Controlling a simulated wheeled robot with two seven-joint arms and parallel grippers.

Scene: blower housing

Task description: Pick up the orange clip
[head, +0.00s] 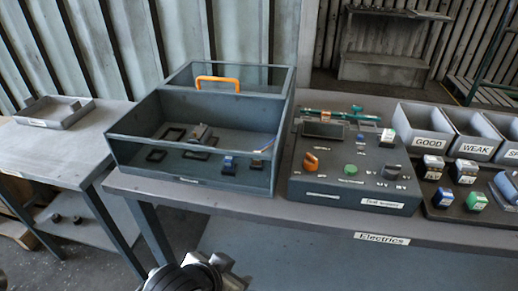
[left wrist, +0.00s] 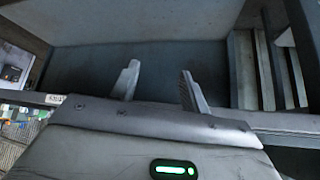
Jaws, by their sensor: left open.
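No part is plainly recognisable as the orange clip. An orange-brown piece (head: 333,115) sits around a teal rod on the tester box (head: 350,195) in the head view; it is too small to tell whether it is a clip. My left gripper (head: 226,264) is at the bottom edge of the head view, in front of and below the table edge. In the left wrist view its two fingers (left wrist: 160,88) stand apart with nothing between them. My right gripper is not in view.
A glass-fronted case (head: 190,185) with an orange handle (head: 217,81) holds several small parts. The tester has an orange knob (head: 310,161). Labelled bins (head: 424,144) and small blocks stand at right. A side table (head: 35,148) bears a grey tray (head: 55,121).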

